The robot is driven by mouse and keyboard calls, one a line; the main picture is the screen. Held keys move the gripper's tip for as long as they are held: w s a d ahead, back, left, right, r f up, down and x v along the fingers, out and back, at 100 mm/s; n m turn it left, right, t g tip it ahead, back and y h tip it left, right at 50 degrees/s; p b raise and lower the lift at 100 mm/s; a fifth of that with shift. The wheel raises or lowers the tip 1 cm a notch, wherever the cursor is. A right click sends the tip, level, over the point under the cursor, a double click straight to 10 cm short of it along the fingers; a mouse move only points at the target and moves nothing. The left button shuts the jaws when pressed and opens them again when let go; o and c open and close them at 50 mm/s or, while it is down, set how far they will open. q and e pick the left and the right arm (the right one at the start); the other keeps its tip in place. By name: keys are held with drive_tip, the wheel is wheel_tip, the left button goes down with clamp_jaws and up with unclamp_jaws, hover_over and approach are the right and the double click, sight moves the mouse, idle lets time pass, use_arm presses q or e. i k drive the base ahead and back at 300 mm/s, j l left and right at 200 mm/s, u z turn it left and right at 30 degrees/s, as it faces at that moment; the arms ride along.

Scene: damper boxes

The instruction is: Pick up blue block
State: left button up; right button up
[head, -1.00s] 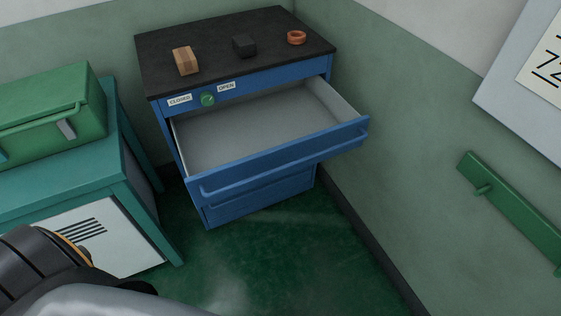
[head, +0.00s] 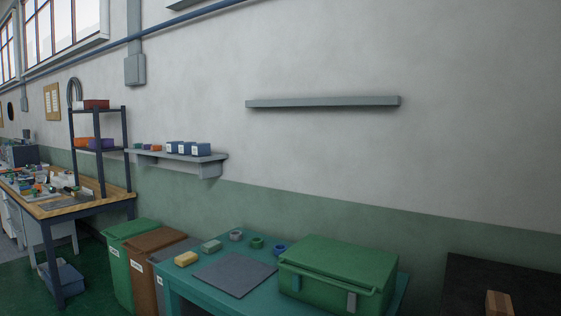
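I see no single item that is clearly the blue block. Several small blue boxes (head: 185,148) with pale labels stand in a row on the grey wall shelf (head: 215,157) at the left. A small blue ring-like piece (head: 280,249) lies on the teal table (head: 208,288), beside the green case. Neither of my grippers is in view.
The teal table also holds a yellow block (head: 186,258), a grey-green block (head: 212,246), a dark mat (head: 234,275) and a green case (head: 337,270). Bins (head: 120,262) stand left of it. A wooden block (head: 499,303) sits on a black top at lower right.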

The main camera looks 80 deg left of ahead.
sight(184, 148)
drive_tip(key=u, duration=3.3)
